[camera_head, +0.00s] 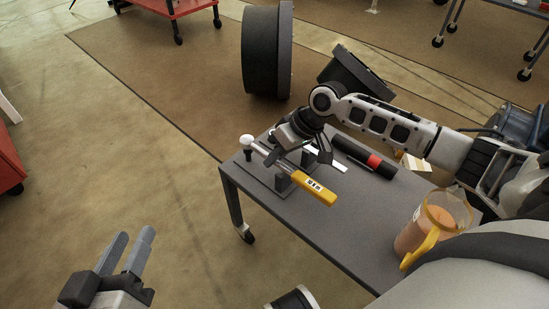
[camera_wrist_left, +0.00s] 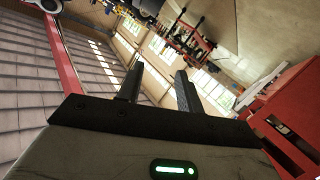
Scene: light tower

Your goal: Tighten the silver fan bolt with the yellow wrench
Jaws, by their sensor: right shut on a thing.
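The yellow wrench (camera_head: 318,190) lies slantwise over the grey table, its yellow handle towards the lower right and its metal shaft running to the upper left. My right gripper (camera_head: 298,157) reaches down over the shaft from the right and is shut on the wrench; the exact contact is partly hidden by the fingers. A pale round knob (camera_head: 247,141) with a dark part below shows at the shaft's far end; I cannot tell whether it is the silver fan bolt. My left gripper (camera_head: 126,252) is open and empty, left of the table; its fingers (camera_wrist_left: 158,85) also show apart in the left wrist view.
The table (camera_head: 335,235) carries dark supports under the wrench, a black cylinder with a red band (camera_head: 364,156), a white strip (camera_head: 327,160) and a clear jug with a yellow handle (camera_head: 432,226). Large dark wheels (camera_head: 267,52) stand behind.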

